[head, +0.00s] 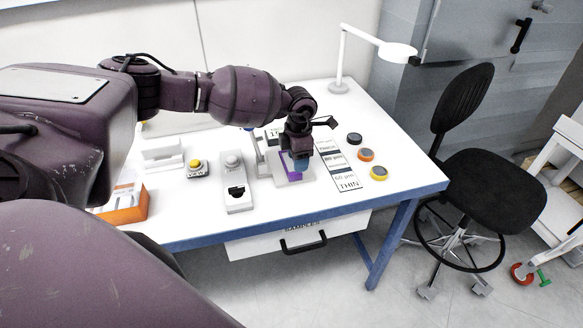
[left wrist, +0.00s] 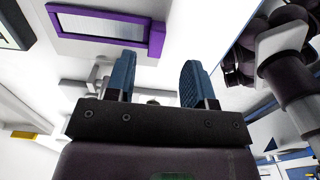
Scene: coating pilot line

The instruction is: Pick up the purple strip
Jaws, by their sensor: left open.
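The purple strip (head: 294,175) lies on a pale block on the white table in the head view. My left gripper (head: 302,162), with blue fingers, is just above it and partly hides it. My right gripper is in neither view.
A card marked THIN (head: 347,183) lies right of the gripper, beside black, orange (head: 366,155) and yellow (head: 378,173) discs. A grey device (head: 236,190) and a yellow-button box (head: 196,168) stand to the left. A lamp (head: 340,86) stands behind; a black chair (head: 485,180) is at right.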

